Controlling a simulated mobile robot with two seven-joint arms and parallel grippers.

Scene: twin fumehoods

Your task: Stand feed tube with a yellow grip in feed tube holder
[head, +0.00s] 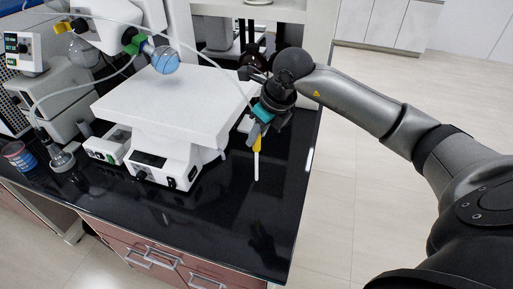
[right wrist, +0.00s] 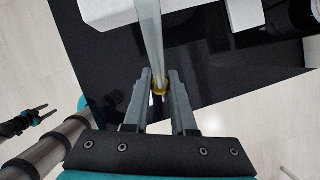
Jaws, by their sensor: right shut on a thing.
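My right gripper (head: 260,122) is shut on the yellow grip (head: 257,143) of the feed tube and holds it above the black bench near its right edge. The tube's pale end (head: 256,166) hangs almost straight down below the grip. In the right wrist view the yellow grip (right wrist: 160,87) is between the fingers and the grey tube (right wrist: 150,40) runs up and away from it. My left gripper (right wrist: 44,115) shows small at the left of the right wrist view, its fingers apart and empty. It is outside the head view. I cannot pick out the feed tube holder for sure.
A white-topped apparatus (head: 170,103) stands left of my right gripper, with a rotary evaporator and its blue flask (head: 165,60) behind. A thin hose arches toward my gripper. Brown bottles (head: 252,60) stand behind. The black bench front (head: 215,220) is clear.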

